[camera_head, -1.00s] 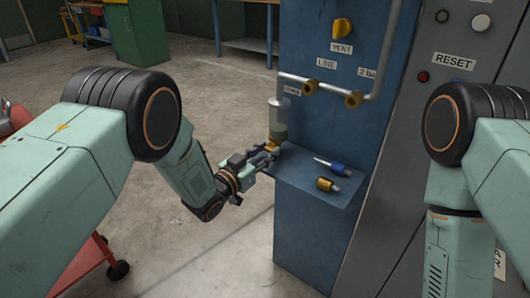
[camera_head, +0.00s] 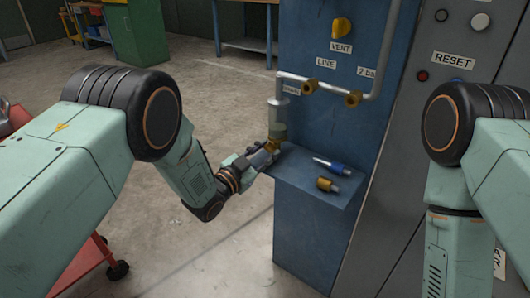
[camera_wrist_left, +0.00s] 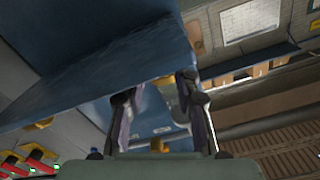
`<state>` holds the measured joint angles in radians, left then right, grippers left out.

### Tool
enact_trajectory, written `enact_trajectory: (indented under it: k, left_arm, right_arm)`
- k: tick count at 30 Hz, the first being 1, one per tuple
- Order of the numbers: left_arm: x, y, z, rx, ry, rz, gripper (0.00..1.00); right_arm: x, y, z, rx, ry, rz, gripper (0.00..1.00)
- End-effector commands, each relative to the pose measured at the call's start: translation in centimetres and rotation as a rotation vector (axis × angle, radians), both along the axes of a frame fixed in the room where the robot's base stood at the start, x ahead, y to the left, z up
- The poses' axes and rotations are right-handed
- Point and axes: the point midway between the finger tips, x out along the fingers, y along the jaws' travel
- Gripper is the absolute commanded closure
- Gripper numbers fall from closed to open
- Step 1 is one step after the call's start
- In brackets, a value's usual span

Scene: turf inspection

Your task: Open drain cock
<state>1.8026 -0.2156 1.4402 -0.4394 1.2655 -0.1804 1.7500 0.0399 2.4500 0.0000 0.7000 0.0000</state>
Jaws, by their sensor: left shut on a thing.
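The drain cock (camera_head: 273,146) is a small brass-coloured piece under the cylindrical grey bowl (camera_head: 278,120) on the blue panel's pipework. My left gripper (camera_head: 264,155) is at the cock from the left, just above the shelf edge, and is shut on it. The fingers cover part of the cock. In the left wrist view the two fingers (camera_wrist_left: 160,108) show, with a yellowish patch between their tips; the cock's handle position cannot be made out. My right gripper is out of view; only my right arm shows.
The blue shelf (camera_head: 290,180) under the bowl holds a blue-handled tool (camera_head: 333,167) and a brass fitting (camera_head: 327,185). Above are a pipe with brass fittings (camera_head: 352,99) and the yellow VENT knob (camera_head: 341,27). Open floor lies left of the panel.

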Motion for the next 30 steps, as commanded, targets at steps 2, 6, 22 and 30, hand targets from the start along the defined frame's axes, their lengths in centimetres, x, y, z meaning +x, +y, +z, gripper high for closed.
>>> enact_trajectory:
  k: [2,6,22,30]
  left_arm:
    - [0.0,0.0,-0.1,0.000,0.001,0.000,1.00]
    - [0.0,0.0,-0.1,-0.001,0.002,0.000,0.63]
    - [-0.1,0.1,0.0,-0.002,0.003,0.000,0.46]
    - [-2.7,2.0,0.0,-0.002,0.006,0.002,0.46]
  right_arm:
    - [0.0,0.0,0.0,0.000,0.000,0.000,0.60]
    - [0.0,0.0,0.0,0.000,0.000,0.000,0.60]
    - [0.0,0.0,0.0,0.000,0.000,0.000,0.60]
    - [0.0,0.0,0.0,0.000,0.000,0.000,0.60]
